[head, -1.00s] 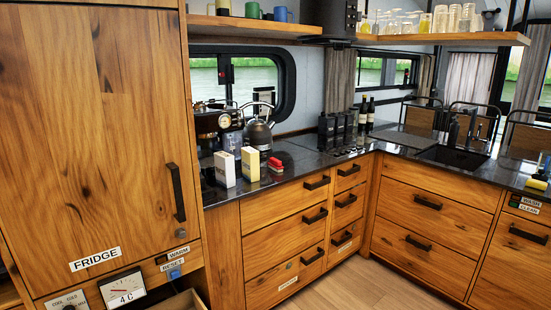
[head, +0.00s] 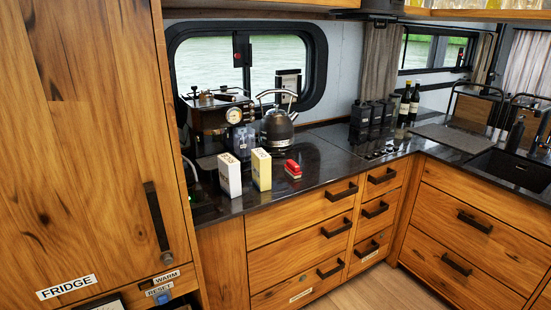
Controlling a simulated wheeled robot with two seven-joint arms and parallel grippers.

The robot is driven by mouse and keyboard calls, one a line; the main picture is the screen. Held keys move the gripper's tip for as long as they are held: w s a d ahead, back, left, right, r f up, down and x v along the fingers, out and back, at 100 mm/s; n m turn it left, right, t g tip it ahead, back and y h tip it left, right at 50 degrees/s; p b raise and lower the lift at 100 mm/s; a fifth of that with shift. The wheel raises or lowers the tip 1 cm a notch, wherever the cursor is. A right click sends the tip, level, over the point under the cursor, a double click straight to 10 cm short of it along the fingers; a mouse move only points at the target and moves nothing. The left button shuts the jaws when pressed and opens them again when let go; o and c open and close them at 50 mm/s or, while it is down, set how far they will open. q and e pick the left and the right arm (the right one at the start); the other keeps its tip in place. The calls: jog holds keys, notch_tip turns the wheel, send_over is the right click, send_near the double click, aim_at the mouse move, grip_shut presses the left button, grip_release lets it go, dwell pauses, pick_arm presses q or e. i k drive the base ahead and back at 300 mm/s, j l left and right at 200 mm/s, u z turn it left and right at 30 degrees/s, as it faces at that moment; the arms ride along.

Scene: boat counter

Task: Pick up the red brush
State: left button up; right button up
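The red brush (head: 292,168) lies on the dark counter (head: 330,160) near its front edge, just right of a yellow-and-white box. It is small in the view, with a red upper part and a paler strip below. Nothing covers it. Neither of my grippers shows in the head view.
A white box (head: 229,175) and a yellow-and-white box (head: 261,169) stand upright left of the brush. Behind are a kettle (head: 277,125) and a coffee machine (head: 218,112). Black canisters (head: 373,118) and two bottles (head: 409,103) stand right. Drawer handles (head: 340,192) protrude below.

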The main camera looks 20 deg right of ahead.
aim_at(292, 168)
jog(key=i+l+u, duration=0.3)
jog(key=l, duration=0.5)
jog(key=l+u, duration=0.3)
jog(key=l, duration=0.55)
jog(key=l+u, duration=0.3)
jog(key=l, duration=0.6)
jog(key=i, duration=0.1)
